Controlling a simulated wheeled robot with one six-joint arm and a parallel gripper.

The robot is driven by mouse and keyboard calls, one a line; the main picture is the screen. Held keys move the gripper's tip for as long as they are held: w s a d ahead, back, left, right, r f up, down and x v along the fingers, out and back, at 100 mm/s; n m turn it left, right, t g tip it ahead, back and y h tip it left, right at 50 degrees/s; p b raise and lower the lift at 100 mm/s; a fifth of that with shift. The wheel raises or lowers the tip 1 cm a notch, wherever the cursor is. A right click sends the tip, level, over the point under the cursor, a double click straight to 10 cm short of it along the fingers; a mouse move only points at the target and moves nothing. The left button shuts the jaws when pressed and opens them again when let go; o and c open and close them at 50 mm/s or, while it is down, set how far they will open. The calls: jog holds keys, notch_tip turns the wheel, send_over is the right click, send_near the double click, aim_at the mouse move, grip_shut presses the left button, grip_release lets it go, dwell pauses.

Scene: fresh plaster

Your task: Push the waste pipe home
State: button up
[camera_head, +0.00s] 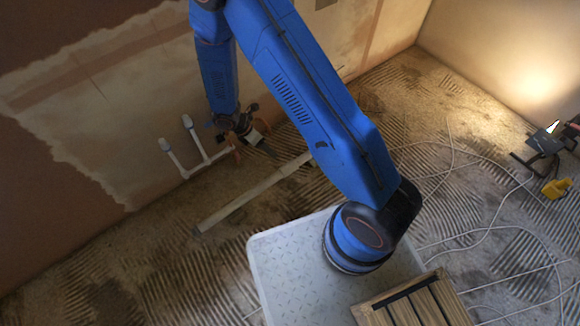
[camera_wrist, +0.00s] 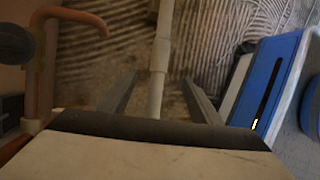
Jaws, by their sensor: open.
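A long pale pipe (camera_head: 240,203), apparently the waste pipe, runs low over the floor. Its near end is free at the lower left, and a thicker section (camera_head: 297,163) shows towards its far end, partly behind my arm. My gripper (camera_head: 270,154) is above the floor beside the wall, pointing down, with its jaws apart. In the wrist view the pipe (camera_wrist: 159,52) appears between the open fingers, with a step in its width. The fingers show no grip on it. Whether the pipe is fully seated cannot be told.
Thin white pipes with upright capped ends (camera_head: 187,122) stand by the plastered wall. A copper pipe (camera_wrist: 68,16) bends close to my gripper's left in the wrist view. A slatted wooden crate (camera_head: 418,305), a work lamp (camera_head: 548,138) and loose cables lie to the right.

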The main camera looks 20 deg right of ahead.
send_near(294, 160)
jog(key=s+f, duration=0.1)
jog(key=f, duration=0.2)
jog(key=s+f, duration=0.1)
jog(key=f, duration=0.2)
jog(key=s+f, duration=0.1)
jog(key=f, duration=0.2)
grip_shut()
jog(key=shift+w+d+r, duration=0.1)
jog(key=shift+w+d, duration=0.15)
jog(key=shift+d, duration=0.5)
jog(key=shift+w+d+f, duration=0.1)
jog(key=shift+w+d, duration=0.2)
jog(key=shift+d, duration=0.45)
jog(key=shift+w+d+r, duration=0.1)
jog(key=shift+w+d, duration=0.15)
jog(key=shift+d, duration=0.55)
grip_release()
jog(key=shift+d, duration=0.1)
jog(key=v, duration=1.7)
jog(key=shift+r, duration=0.15)
